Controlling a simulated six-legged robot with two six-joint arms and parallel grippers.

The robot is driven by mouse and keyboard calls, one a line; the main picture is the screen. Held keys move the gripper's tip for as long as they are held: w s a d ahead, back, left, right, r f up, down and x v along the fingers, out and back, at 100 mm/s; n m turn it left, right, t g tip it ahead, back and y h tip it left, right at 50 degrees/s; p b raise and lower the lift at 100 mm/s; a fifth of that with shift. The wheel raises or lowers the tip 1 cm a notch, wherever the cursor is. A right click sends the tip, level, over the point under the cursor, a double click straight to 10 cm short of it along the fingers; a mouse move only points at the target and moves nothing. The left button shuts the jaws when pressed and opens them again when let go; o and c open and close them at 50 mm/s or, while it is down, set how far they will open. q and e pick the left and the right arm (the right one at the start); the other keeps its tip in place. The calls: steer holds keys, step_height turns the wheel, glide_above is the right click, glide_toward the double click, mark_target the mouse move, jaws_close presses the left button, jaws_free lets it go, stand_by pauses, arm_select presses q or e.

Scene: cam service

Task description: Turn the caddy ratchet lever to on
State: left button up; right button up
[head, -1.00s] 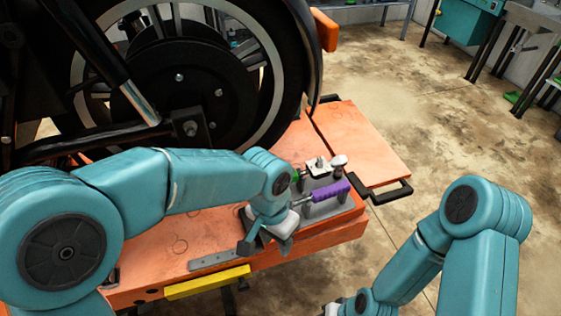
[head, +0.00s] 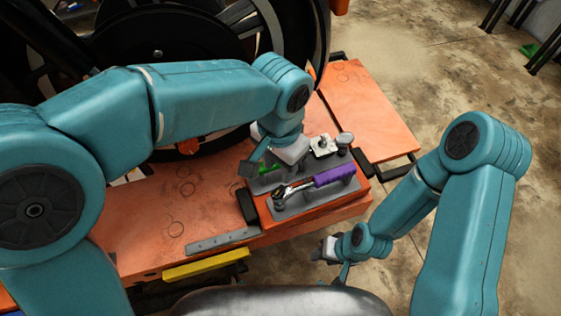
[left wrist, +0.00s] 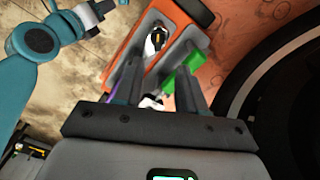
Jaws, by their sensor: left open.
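The tool caddy (head: 262,214) is an orange block with grey holders near the right end of the orange bench. A ratchet with a purple handle (head: 334,176) lies along its front holder; its metal head (head: 280,195) is at the left end. The small lever on the head is too small to make out. My left gripper (head: 268,166) is open above the caddy's back left part, behind the ratchet head, near a green-handled tool (head: 268,169). The green tool also shows in the left wrist view (left wrist: 184,75) by the right finger. My right gripper (head: 330,250) is low, right of the bench front.
A black wheel (head: 160,55) stands close behind my left arm. A metal strip (head: 222,240) and a yellow bar (head: 206,264) are at the bench's front edge. An orange side plate (head: 365,105) with a black handle is beyond the caddy. Open floor lies right.

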mark_target(279, 190)
arm_select(q)
steer(key=shift+s+d+f, duration=0.1)
steer(key=shift+d+f, duration=0.05)
steer(key=shift+f, duration=0.25)
steer(key=shift+s+a+f+b, duration=0.25)
steer(key=shift+s+f+b, duration=0.3)
steer(key=shift+b, duration=0.25)
steer(key=shift+a+f+b, duration=0.1)
steer(key=shift+f+b, duration=0.2)
steer(key=shift+w+d+f+b, duration=0.2)
steer(key=shift+f+b, duration=0.1)
steer(key=shift+f, duration=0.15)
steer(key=shift+w+d+f+b, duration=0.15)
steer(key=shift+f+b, duration=0.1)
steer(key=shift+f, duration=0.15)
steer(key=shift+f+b, duration=0.3)
steer(key=shift+s+a+f+b, duration=0.25)
steer(key=shift+s+f+b, duration=0.05)
steer(key=shift+f+b, duration=0.25)
steer(key=shift+w+d+f+b, duration=0.1)
steer(key=shift+w+f+b, duration=0.15)
steer(key=shift+f+b, duration=0.4)
steer(key=shift+s+f, duration=0.15)
steer(key=shift+s, duration=0.15)
steer(key=shift+w, duration=0.1)
